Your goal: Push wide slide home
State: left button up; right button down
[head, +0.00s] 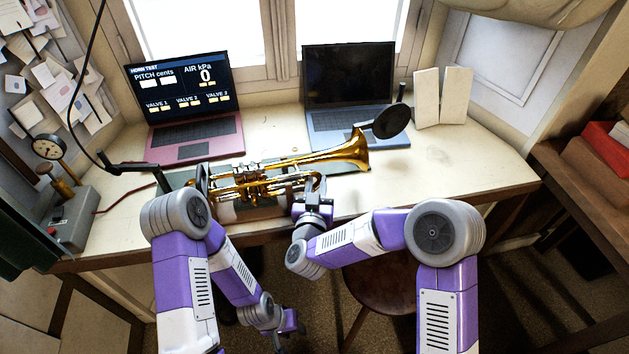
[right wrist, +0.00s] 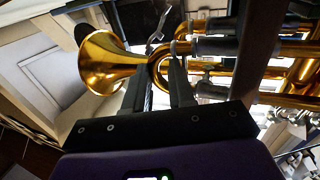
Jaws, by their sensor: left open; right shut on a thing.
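The brass horn (head: 262,186) lies across the bench with its bell (head: 355,152) to the right. It also fills the upper part of the right wrist view, bell (right wrist: 108,62) at left. My right gripper (head: 313,199) is at the near side of the horn, at a curved brass slide (head: 315,178) below the bell. In the right wrist view the right fingers (right wrist: 160,75) are shut on this slide's bend (right wrist: 153,66); the fingers partly hide it. How far the slide sits in its tubes cannot be told. My left gripper (head: 292,322) is open, empty, low in front of the bench.
A red laptop (head: 195,148) showing horn test readings and a blue laptop (head: 325,120) stand behind the horn. A dark disc on an arm (head: 391,121) is by the bell. A gauge box (head: 72,215) is at left.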

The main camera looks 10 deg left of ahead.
dwell(0.3)
jog(key=c, duration=0.9)
grip_release()
jog(key=shift+d, duration=0.1)
jog(key=shift+o, duration=0.2)
jog(key=shift+s, duration=0.1)
